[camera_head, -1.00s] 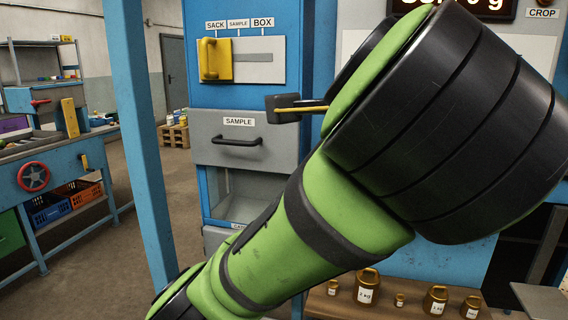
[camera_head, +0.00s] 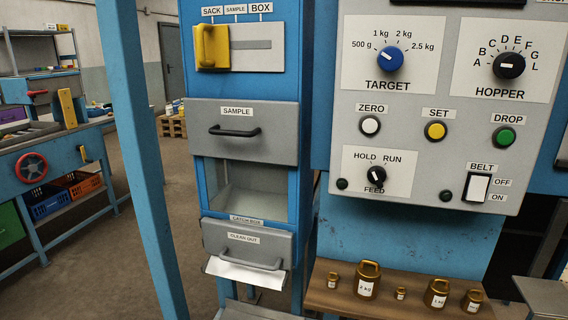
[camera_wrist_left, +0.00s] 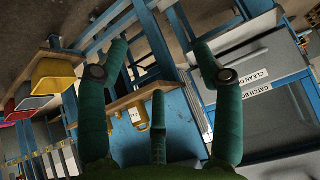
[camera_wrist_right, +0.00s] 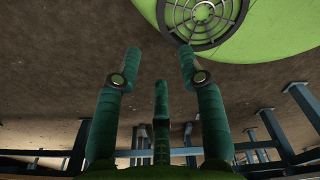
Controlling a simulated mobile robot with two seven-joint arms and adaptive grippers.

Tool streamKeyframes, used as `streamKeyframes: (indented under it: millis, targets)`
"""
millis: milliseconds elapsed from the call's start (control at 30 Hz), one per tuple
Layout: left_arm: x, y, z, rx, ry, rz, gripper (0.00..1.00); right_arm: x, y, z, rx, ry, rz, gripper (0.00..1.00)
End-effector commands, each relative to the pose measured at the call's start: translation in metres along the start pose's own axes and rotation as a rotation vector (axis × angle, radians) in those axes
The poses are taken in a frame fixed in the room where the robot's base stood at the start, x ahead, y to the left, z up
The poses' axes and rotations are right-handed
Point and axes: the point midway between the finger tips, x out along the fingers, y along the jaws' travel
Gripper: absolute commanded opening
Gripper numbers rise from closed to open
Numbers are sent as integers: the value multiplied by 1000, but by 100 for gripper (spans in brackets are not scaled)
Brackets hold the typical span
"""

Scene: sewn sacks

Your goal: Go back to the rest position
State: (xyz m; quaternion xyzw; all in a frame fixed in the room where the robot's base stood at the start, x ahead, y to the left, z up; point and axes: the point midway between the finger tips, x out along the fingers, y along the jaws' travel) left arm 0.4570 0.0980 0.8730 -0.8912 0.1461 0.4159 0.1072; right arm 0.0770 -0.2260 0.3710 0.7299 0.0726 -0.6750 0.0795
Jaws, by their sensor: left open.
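My left gripper (camera_wrist_left: 158,70) shows in the left wrist view with its green fingers spread and nothing between them. Beyond its fingers are the labelled drawers and the shelf of brass weights. My right gripper (camera_wrist_right: 155,70) shows in the right wrist view, also with its fingers apart and empty, over the brown floor. Neither gripper shows in the head view. The head view shows the blue machine with the yellow lever (camera_head: 212,47) at the left end of its slot, under SACK. The SAMPLE drawer (camera_head: 245,130) and the CLEAN OUT drawer (camera_head: 246,243) are below it.
The control panel (camera_head: 440,110) with knobs and buttons is on the right. Several brass weights (camera_head: 367,280) stand on a wooden shelf (camera_head: 335,300) below it. A blue post (camera_head: 142,150) stands at the left. A blue workbench (camera_head: 60,165) with crates is farther left.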

Motion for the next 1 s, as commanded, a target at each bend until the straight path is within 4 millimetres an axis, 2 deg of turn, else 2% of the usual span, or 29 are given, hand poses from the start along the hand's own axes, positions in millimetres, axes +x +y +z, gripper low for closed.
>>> streamKeyframes:
  millis: [33, 100, 200, 400, 633, 867, 1000]
  targets:
    - [4, -3, 38, -32, -58, -3, 67, 0, 0, -3, 0, 5, 0, 40]
    - [5, -7, 81, -72, -120, -9, 67, 0, 0, -6, 0, 10, 0, 40]
    - [1, -10, 128, -111, -189, -20, 67, 0, -1, -10, 1, 17, -1, 40]
    - [-14, -13, 196, -158, -295, -40, 67, 0, -3, -12, 2, 20, -4, 40]
    - [-37, -14, 254, -187, -393, -62, 67, 0, -4, -12, 2, 20, -4, 40]
    - [14, -12, 278, -186, -413, -53, 67, -1, -4, -10, 1, 16, -5, 40]
    - [46, -8, 302, -185, -432, -47, 67, -2, -4, -9, 1, 16, -5, 40]
